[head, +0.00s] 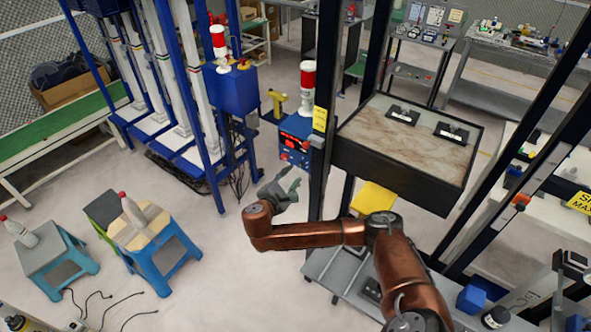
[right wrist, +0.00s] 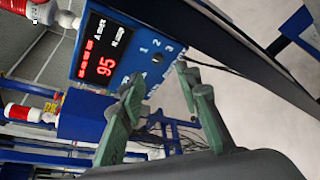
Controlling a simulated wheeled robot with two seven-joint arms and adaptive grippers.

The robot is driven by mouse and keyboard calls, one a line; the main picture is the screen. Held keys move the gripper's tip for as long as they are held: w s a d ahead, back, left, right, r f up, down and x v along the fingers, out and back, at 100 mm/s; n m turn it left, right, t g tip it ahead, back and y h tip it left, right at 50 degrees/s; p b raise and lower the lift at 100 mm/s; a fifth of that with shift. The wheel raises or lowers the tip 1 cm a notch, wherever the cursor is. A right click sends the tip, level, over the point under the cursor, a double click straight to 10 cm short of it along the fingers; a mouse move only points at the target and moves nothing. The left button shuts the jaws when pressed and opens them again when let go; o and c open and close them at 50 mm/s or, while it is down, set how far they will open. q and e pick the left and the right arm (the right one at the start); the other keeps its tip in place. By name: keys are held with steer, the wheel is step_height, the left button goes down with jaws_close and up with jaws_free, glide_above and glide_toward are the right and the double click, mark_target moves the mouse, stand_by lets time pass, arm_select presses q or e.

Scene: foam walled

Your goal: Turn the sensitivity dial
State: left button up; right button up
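A blue control box (head: 294,128) with a red display stands beside a dark post in the head view. In the right wrist view, the blue panel (right wrist: 112,18) shows red digits, the largest reading 95, and the printed numbers 1, 2 and 3. A small dark round dial (right wrist: 157,58) sits by those numbers. My right gripper (head: 288,182), grey-green, is just below the box in the head view. In the right wrist view its two fingers (right wrist: 158,84) are apart with nothing between them, and the dial lies just beyond the gap. My left gripper is out of view.
The dark post (head: 323,110) rises right beside the box. A yellow tag (head: 320,118) hangs on it. A red and white signal lamp (head: 307,85) stands behind the box. A framed table (head: 395,175) lies to the right. The floor to the left is partly clear, with stools (head: 165,255).

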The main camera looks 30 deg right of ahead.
mark_target(300, 166)
steer(key=x, duration=0.6)
steer(key=shift+w+d, duration=0.15)
steer(key=shift+w, duration=0.1)
steer(key=shift+c, duration=0.2)
jaws_close()
